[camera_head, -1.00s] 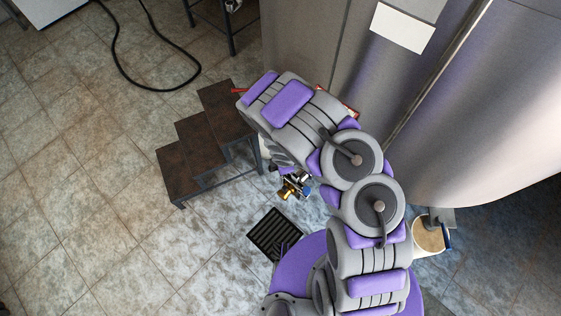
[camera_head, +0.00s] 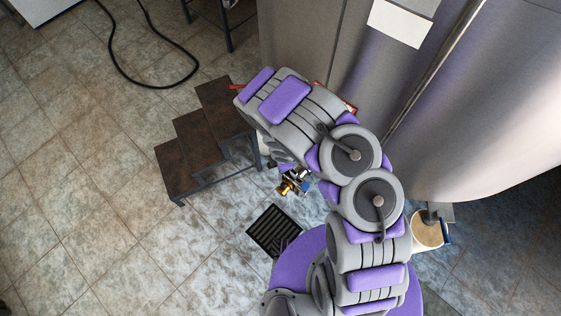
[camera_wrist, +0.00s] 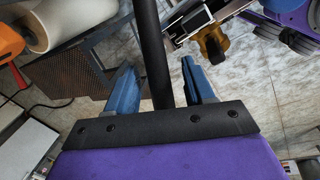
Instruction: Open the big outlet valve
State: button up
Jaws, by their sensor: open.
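My gripper (camera_wrist: 156,67) shows in the wrist view with its two blue fingers apart. A black bar (camera_wrist: 154,40) runs from the top edge down between the fingers. I cannot tell whether it touches either finger or whether it is the valve's handle. A brass fitting (camera_wrist: 211,42) on a metal outlet part lies beyond the right finger. In the head view a brass fitting with blue parts (camera_head: 291,184) shows beside my arm, low by the tank (camera_head: 440,110). My arm hides the gripper there and much of the outlet. The big valve's position is not clear.
Dark steps (camera_head: 205,140) stand left of my arm. A floor drain grate (camera_head: 274,231) lies near my base. A bucket (camera_head: 428,232) stands to the right under the tank. A black hose (camera_head: 150,82) lies on the tiles at the upper left. The lower left floor is clear.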

notch_tip(320, 180, up, 17)
jog(key=s+d+p, duration=0.1)
jog(key=s+p, duration=0.2)
jog(key=shift+d, duration=0.2)
dwell(0.6)
jog(key=w+d+r+m+t+h+b, duration=0.1)
jog(key=w+d+r+m, duration=0.15)
jog(key=d+r, duration=0.2)
jog(key=w+d+r+m+h+b, duration=0.1)
jog(key=d+r+m, duration=0.2)
jog(key=d, duration=0.2)
jog(key=s+d+r+m+h+b, duration=0.2)
jog(key=s+d+r+m, duration=0.3)
jog(key=d+r+m, duration=0.3)
jog(key=s+r+m+g+y+b, duration=0.1)
jog(key=s+r+m+g+b, duration=0.1)
jog(key=s, duration=0.9)
jog(key=s+r+m+g+y+b, duration=0.2)
jog(key=s+r+m, duration=0.3)
jog(key=s, duration=0.6)
jog(key=shift+s+a+r+m+g+b, duration=0.15)
jog(key=shift+s+a+m+g+b, duration=0.25)
jog(key=shift+m, duration=0.75)
jog(key=shift+w, duration=0.15)
